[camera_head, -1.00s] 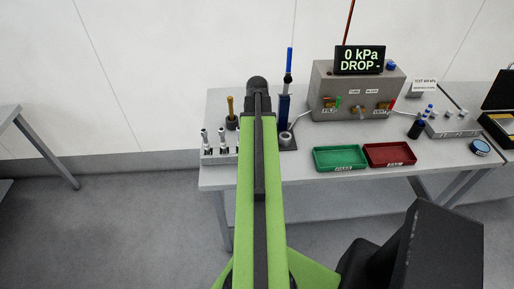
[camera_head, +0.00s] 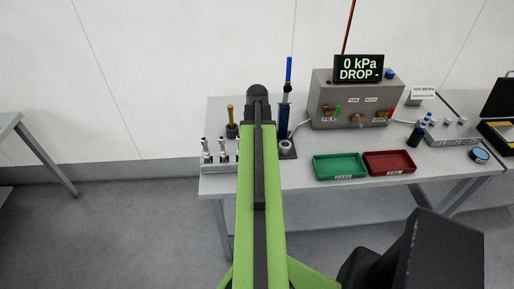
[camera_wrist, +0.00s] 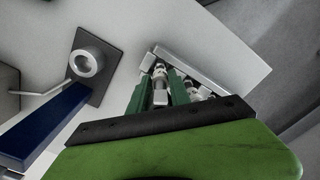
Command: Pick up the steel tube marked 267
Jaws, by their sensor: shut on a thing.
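In the wrist view my gripper (camera_wrist: 160,92), with two green fingers, is shut on a steel tube (camera_wrist: 160,80). The tube stands between the fingers at the rack (camera_wrist: 222,65); I cannot tell whether it is still seated or raised. No number is legible on it. More steel fittings show behind the right finger. In the head view the rack (camera_head: 213,168) is at the bench's left front, with steel tubes (camera_head: 206,150) upright in it. My arm covers the rack's right part and hides my gripper there.
A seal stand with a round fitting (camera_wrist: 87,62) and a blue handle (camera_wrist: 45,125) are close to my gripper's left. A green tray (camera_head: 340,167), a red tray (camera_head: 389,163) and a grey test box (camera_head: 345,105) reading 0 kPa stand to the right on the bench.

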